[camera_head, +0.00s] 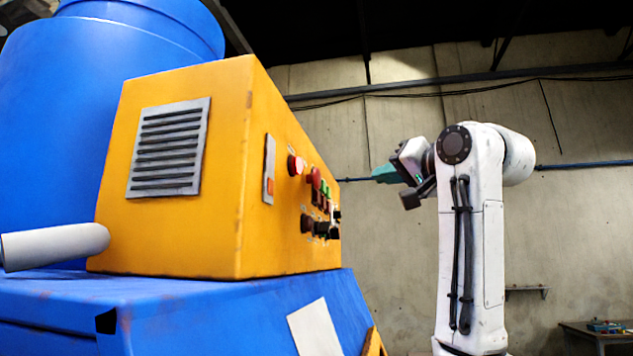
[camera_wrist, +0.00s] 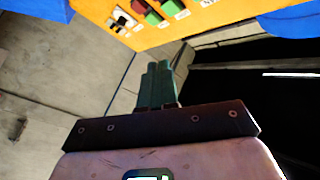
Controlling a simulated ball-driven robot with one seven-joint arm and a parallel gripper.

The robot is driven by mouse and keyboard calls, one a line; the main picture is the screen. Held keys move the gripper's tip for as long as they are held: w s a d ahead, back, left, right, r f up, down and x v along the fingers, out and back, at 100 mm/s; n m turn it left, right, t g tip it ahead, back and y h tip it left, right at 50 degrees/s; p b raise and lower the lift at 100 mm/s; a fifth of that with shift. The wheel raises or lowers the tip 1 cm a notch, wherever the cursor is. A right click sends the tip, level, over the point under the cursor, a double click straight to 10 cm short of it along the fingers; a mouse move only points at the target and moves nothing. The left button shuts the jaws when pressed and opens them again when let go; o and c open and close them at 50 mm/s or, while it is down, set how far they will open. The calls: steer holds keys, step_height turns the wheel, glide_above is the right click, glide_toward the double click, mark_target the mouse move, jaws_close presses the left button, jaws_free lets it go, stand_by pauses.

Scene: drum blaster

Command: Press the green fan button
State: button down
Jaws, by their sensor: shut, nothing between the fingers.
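The orange control box (camera_head: 185,180) has its button panel on the right side, seen at a steep slant in the head view. Green buttons (camera_head: 325,188) sit there among red and black ones. In the wrist view two green buttons (camera_wrist: 152,17) show at the top, beside red ones; I cannot read which is the fan button. My gripper (camera_head: 376,175) is right of the panel, pointing toward it, with a visible gap. Its green fingers (camera_wrist: 158,68) are together and empty in the wrist view, with their tips below the buttons in the picture.
The box stands on a blue machine base (camera_head: 220,310) beside a large blue drum (camera_head: 55,110). A grey handle (camera_head: 55,245) sticks out at the left. Black knobs (camera_head: 318,228) sit low on the panel. A small table (camera_head: 598,333) is at the far right by the wall.

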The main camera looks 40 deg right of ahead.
steer(key=shift+w, duration=0.15)
steer(key=w+a, duration=0.5)
steer(key=w, duration=0.1)
steer(key=shift+w+a, duration=0.25)
steer(key=shift+w, duration=0.05)
stand_by(2.0)
steer(key=shift+w+a, duration=0.2)
steer(key=shift+w, duration=0.1)
steer(key=shift+w+a, duration=0.35)
steer(key=shift+w, duration=0.05)
stand_by(0.8)
steer(key=shift+s+d, duration=0.1)
steer(key=shift+s, duration=0.05)
stand_by(0.3)
steer(key=shift+s+d, duration=0.45)
steer(key=shift+s, duration=0.15)
